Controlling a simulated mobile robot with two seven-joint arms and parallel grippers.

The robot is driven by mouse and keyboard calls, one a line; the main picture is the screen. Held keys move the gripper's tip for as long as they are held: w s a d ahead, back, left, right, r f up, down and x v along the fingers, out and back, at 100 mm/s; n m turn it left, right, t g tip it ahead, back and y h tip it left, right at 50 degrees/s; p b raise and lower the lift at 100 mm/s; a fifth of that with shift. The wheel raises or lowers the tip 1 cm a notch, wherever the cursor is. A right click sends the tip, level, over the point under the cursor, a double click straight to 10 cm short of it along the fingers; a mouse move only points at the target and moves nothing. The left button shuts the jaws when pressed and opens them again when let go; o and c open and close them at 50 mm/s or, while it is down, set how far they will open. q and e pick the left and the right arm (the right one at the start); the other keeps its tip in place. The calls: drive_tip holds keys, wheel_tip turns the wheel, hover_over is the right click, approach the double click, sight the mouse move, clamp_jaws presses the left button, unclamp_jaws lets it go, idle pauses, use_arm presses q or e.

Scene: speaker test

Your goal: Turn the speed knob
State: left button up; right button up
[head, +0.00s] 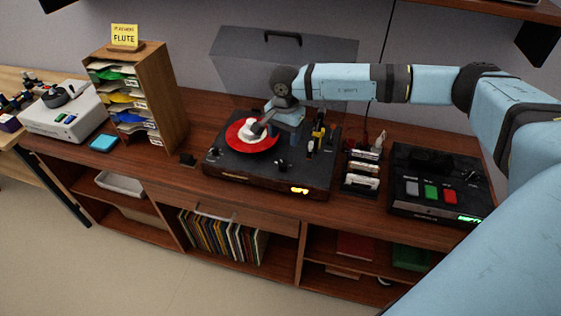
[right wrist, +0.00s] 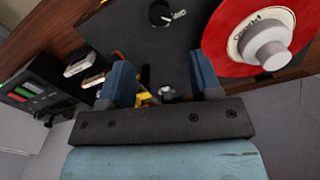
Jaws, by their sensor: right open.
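The turntable (head: 225,168) stands on the wooden cabinet with a red record (head: 240,143) on its platter. A white puck sits at the record's centre and also shows in the right wrist view (right wrist: 268,48). A dark knob (head: 281,165) is on the front part of the deck; in the right wrist view a black knob (right wrist: 160,13) with a white mark beside it shows past the fingers. My right gripper (head: 284,130) is over the deck, behind the knob; in its wrist view the blue fingers (right wrist: 161,82) are apart with no knob between them. My left gripper is out of view.
A yellow part (head: 319,132) stands on the deck's right side. A small rack (head: 362,170) and a black button box (head: 440,185) stand to the right. A paper sorter (head: 160,95) and a grey device (head: 65,115) stand left. A raised lid (head: 300,50) is behind.

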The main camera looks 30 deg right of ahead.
sight(284, 162)
wheel_tip(284, 162, down, 11)
drive_tip(key=shift+a+r+p, duration=0.1)
drive_tip(key=shift+p, duration=0.5)
drive_tip(key=c, duration=0.9)
